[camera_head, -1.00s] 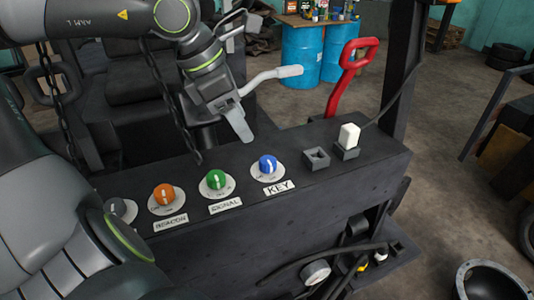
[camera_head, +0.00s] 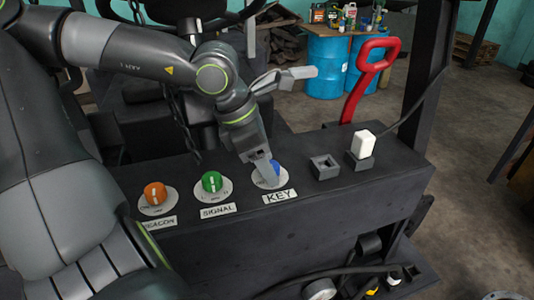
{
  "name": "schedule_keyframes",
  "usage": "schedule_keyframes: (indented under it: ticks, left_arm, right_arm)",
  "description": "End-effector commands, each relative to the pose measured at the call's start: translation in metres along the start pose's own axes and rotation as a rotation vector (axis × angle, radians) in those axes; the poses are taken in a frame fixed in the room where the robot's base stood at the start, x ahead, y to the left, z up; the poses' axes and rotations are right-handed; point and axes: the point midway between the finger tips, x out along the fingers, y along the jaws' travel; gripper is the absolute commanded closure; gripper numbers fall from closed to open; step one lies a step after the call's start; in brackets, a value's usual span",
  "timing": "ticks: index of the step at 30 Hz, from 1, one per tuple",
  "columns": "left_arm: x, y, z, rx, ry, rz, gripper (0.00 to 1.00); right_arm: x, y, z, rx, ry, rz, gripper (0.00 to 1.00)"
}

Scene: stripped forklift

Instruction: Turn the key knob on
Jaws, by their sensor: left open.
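The blue key knob (camera_head: 276,168) sits on a white round dial on top of the dark console (camera_head: 330,197), behind the KEY label (camera_head: 279,197). My left gripper (camera_head: 268,174) reaches down over the dial, open. Its fingers cover the left part of the blue knob and much of the dial. I cannot tell whether the fingers touch the knob or how the knob is turned. My right gripper is not in view.
The green SIGNAL knob (camera_head: 212,182) and orange BEACON knob (camera_head: 155,194) stand to the left. An empty square socket (camera_head: 324,166) and a white plug in a socket (camera_head: 363,144) are to the right. A red lever (camera_head: 368,72) rises behind the console.

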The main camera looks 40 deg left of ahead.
Motion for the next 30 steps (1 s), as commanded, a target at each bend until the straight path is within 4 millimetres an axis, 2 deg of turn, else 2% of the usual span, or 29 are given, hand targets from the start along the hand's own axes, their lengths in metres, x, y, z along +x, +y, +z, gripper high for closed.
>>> schedule_keyframes:
  ticks: [1, 11, 20, 30]
  left_arm:
    - [0.0, 0.0, 0.0, 0.0, 0.0, 0.0, 0.45]
    - [0.0, 0.0, 0.0, 0.0, 0.0, 0.0, 0.89]
    - [0.001, 0.0, 0.0, 0.03, -0.003, -0.014, 0.89]
    - [0.003, 0.003, -0.001, 0.208, -0.001, -0.085, 0.89]
  right_arm:
    - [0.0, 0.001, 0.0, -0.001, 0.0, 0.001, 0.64]
    - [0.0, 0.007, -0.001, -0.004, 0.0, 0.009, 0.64]
    - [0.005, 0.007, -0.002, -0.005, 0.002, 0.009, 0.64]
    - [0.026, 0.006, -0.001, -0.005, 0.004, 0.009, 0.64]
